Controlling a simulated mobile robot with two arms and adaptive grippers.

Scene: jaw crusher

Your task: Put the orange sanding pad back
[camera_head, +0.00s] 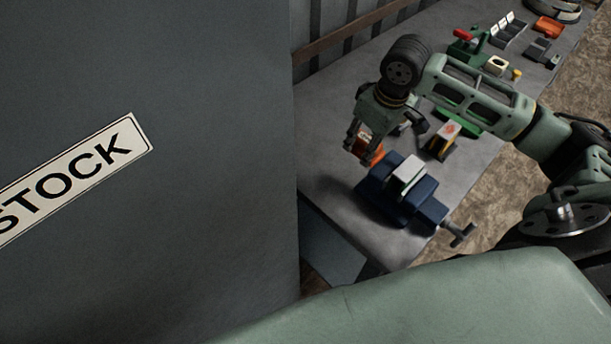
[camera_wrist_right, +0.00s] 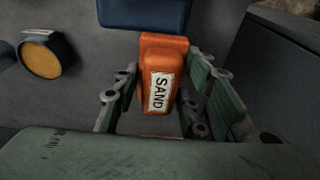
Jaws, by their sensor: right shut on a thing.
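The orange sanding pad (camera_wrist_right: 164,55) carries a white label reading SAND. In the right wrist view it lies between the two fingers of my right gripper (camera_wrist_right: 165,105), which is shut on it. In the head view the pad (camera_head: 373,154) shows partly, below the fingers of my right gripper (camera_head: 364,143), over the grey bench left of the blue vise. Whether the pad touches the bench I cannot tell. My left gripper is not in view.
The blue vise (camera_head: 403,192) stands close beside the pad. A yellow and black item (camera_head: 441,138), a green tray (camera_head: 458,122) and several tools are further along the bench (camera_head: 325,150). A grey STOCK cabinet (camera_head: 200,60) fills the left.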

